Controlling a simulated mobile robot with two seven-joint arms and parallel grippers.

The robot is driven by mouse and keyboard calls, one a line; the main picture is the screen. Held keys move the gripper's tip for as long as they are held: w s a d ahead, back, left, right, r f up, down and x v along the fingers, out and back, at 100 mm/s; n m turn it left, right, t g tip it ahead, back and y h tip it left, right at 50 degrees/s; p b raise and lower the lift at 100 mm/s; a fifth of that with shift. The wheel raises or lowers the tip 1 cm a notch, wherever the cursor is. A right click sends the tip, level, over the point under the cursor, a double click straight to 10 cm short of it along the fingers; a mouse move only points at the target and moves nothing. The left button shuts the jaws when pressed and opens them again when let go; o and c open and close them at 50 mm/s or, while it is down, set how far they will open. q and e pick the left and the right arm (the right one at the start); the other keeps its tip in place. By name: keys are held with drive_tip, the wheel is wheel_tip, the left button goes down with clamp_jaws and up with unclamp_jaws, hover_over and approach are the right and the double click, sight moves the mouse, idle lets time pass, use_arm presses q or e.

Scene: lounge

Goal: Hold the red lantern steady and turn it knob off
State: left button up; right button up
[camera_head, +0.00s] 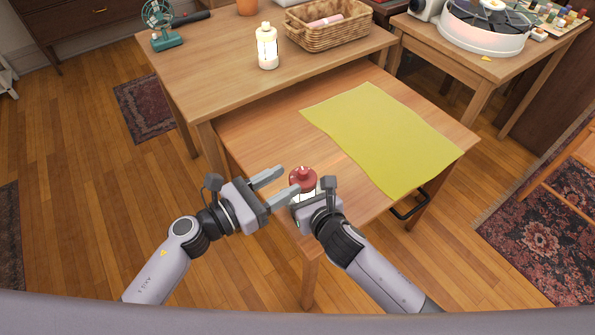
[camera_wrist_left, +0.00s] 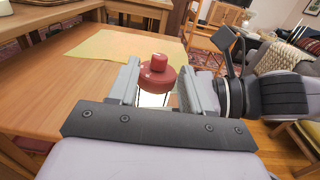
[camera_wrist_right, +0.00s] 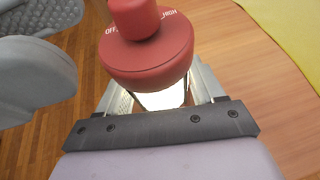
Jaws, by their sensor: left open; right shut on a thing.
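The red lantern (camera_head: 302,180) stands upright near the front corner of the small wooden table. It has a red top with a red knob (camera_wrist_left: 159,62) and a glowing white body (camera_wrist_left: 153,99). In the right wrist view, white lettering shows beside the knob (camera_wrist_right: 134,17) on the red top. My right gripper (camera_wrist_right: 160,90) is shut on the lantern's body, below the red top. My left gripper (camera_head: 279,184) is open beside the lantern, its fingers pointing toward it. In the left wrist view the red top shows between and beyond the open fingers (camera_wrist_left: 159,90). The lantern's base is hidden.
A yellow cloth (camera_head: 382,137) covers the right part of the small table. The small table's left side is bare.

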use_arm(q)
drive_tip(key=v, duration=0.6)
drive_tip(key=shift+o, duration=0.2)
drive_tip(key=w+d+r+m+g+y, duration=0.1)
drive_tip(key=d+r+m+g, duration=0.35)
drive_tip(key=d+g, duration=0.3)
drive_tip(key=w+d+r+m+g, duration=0.2)
drive_tip(key=d+r+m+g, duration=0.3)
drive_tip(key=d, duration=0.3)
drive_tip(key=n+t+y, duration=0.2)
drive_tip(key=n+y, duration=0.3)
drive_tip(key=y, duration=0.8)
approach(303, 170)
drive_tip(key=shift+g, duration=0.25)
drive_tip(key=f, duration=0.8)
drive_tip(key=shift+w+d+f, duration=0.1)
drive_tip(key=shift+w+f, duration=0.15)
drive_tip(key=shift+f, duration=0.1)
